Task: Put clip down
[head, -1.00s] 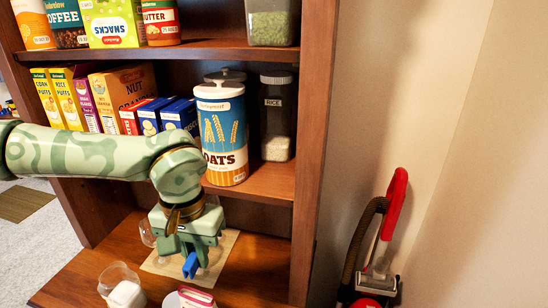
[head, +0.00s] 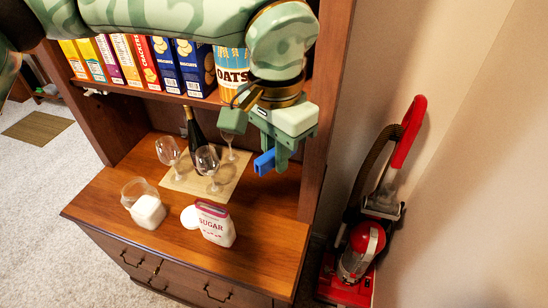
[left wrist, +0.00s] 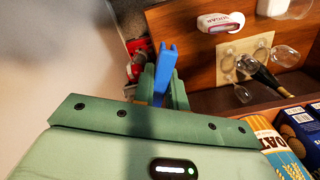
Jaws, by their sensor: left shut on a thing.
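The blue clip (head: 264,162) is held between the fingers of my left gripper (head: 272,160), which is shut on it. In the head view it hangs above the right side of the hutch counter (head: 262,236), apart from the surface. The left wrist view also shows the clip (left wrist: 165,72) sticking out past the fingers. The sugar bag (head: 214,224) stands upright on the counter, lower left of the gripper. My right gripper is not in view.
Wine glasses (head: 207,160) and a dark bottle (head: 194,130) stand on a mat (head: 228,188) left of the gripper. A clear container with white contents (head: 148,211) sits at the front left. The counter's right front is clear. A red vacuum (head: 362,250) stands right of the hutch.

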